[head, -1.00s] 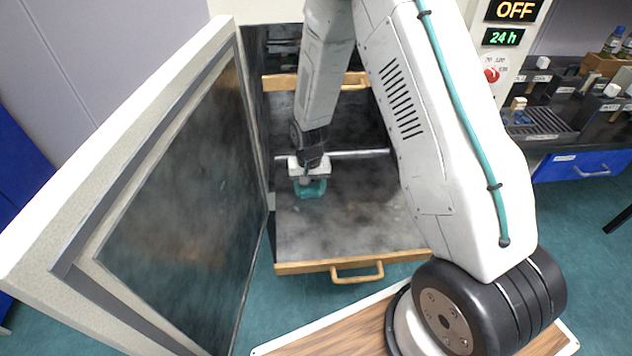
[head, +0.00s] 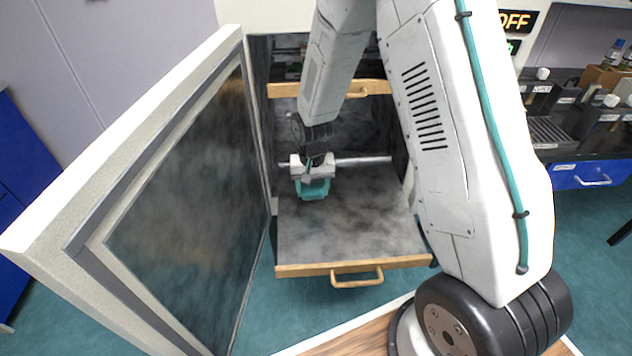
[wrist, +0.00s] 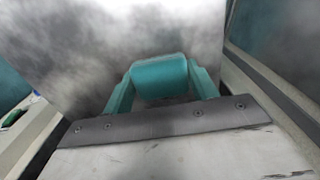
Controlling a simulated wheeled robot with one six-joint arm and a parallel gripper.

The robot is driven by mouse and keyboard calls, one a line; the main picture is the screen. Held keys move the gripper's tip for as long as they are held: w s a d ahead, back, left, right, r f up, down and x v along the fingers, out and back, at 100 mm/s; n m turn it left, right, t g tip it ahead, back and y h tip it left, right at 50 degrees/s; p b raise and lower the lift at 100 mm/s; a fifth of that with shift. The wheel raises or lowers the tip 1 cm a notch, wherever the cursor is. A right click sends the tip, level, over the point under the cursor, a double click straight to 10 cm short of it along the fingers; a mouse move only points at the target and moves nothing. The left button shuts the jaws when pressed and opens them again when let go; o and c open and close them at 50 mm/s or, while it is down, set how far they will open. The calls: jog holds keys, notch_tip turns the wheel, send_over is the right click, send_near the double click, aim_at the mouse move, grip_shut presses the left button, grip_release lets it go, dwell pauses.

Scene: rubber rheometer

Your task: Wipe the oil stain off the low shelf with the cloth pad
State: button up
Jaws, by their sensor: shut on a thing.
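The low shelf (head: 350,232) is a grey, smudged plate with a wooden front edge and handle, standing out of the open cabinet. Dark cloudy smears cover much of it; I cannot tell the oil stain from the other marks. My gripper (head: 313,190) is over the rear left part of the shelf, pointing down. In the wrist view, my gripper (wrist: 161,84) has its teal fingers shut on the teal cloth pad (wrist: 160,77). The grey smeared surface lies beyond the pad. I cannot tell whether the pad touches the shelf.
The open cabinet door (head: 180,200) stands close on the left. An upper shelf with a wooden front (head: 367,90) and a metal rod (head: 362,161) are behind my gripper. A bench (head: 575,135) with blue drawers is at right. The shelf's front half is clear.

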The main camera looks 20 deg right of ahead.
jog(key=shift+r, duration=1.05)
